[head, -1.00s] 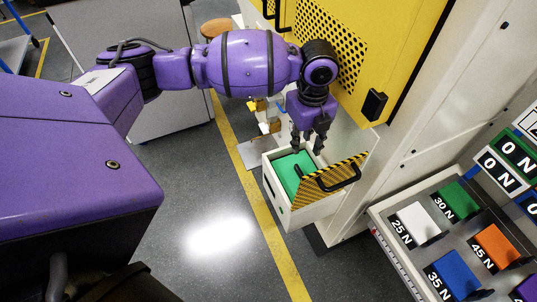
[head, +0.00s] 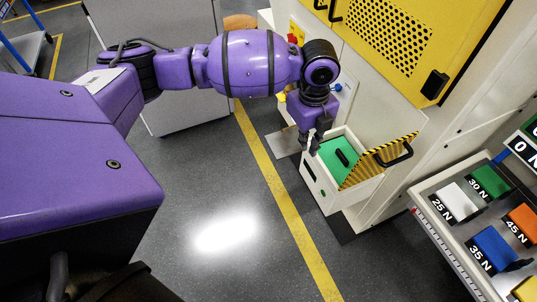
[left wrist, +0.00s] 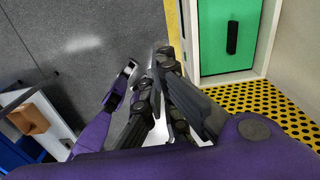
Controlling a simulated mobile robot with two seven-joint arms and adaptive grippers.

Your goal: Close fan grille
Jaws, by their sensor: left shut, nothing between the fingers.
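A white box (head: 322,190) juts from the machine's side and holds a green panel (head: 330,158) with a black handle. A yellow-and-black flap (head: 370,168) with a black handle stands raised at its right side. In the left wrist view a yellow perforated face (left wrist: 262,98) borders the box beside the green panel (left wrist: 230,45); it appears to be this flap, the grille, swung open. My left gripper (head: 311,151) points down at the box's left rim, shut and empty. Its fingers (left wrist: 158,68) also show in the left wrist view, apart from the perforated face. My right gripper is out of view.
A large yellow perforated panel (head: 385,35) is on the machine above the box. A tray of coloured weight blocks (head: 465,225) stands at the right. The grey floor (head: 200,190) left of the box is clear, with a yellow line on it.

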